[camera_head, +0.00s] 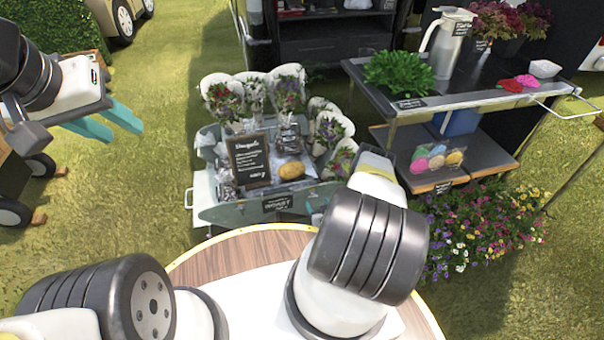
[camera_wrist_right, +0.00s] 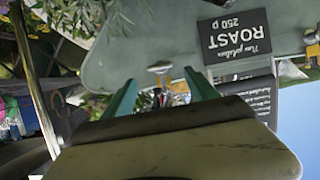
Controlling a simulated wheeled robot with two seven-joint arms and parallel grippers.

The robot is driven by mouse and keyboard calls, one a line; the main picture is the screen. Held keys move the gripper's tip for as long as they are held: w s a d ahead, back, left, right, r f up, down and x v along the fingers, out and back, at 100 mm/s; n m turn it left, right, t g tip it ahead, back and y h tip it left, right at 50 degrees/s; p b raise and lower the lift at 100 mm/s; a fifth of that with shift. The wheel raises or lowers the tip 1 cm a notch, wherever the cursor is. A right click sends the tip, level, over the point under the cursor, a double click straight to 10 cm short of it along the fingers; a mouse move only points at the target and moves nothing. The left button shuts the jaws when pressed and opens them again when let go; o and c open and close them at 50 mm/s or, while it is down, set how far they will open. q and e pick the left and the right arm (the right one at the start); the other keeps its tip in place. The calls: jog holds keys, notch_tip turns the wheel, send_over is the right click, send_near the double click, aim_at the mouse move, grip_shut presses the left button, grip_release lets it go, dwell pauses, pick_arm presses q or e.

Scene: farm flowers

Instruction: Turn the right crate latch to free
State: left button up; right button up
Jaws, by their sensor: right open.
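The grey-green crate (camera_head: 212,212) stands past the round wooden table, with a black label on its front. In the right wrist view, which is upside down, its wall (camera_wrist_right: 120,55) fills the upper part. A small metal latch (camera_wrist_right: 159,68) on that wall shows just beyond and between the teal fingertips of my right gripper (camera_wrist_right: 158,85). The gripper is open, and I see no clear contact. In the head view my right arm mostly hides this gripper and the latch. My left gripper (camera_head: 124,120) is open and empty, well left of the crate.
Wrapped bouquets (camera_head: 287,90) and a chalkboard sign (camera_head: 249,161) fill the crate. A second metal fitting (camera_wrist_right: 312,38) shows at the right wrist view's edge. A metal trolley (camera_head: 445,102) with a jug (camera_head: 447,45) stands right; flowers (camera_head: 480,230) crowd below it. Grass left of the crate is open.

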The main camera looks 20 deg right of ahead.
aim_at(314, 197)
jog(key=x, duration=0.6)
jog(key=shift+s, duration=0.1)
jog(key=c, duration=1.4)
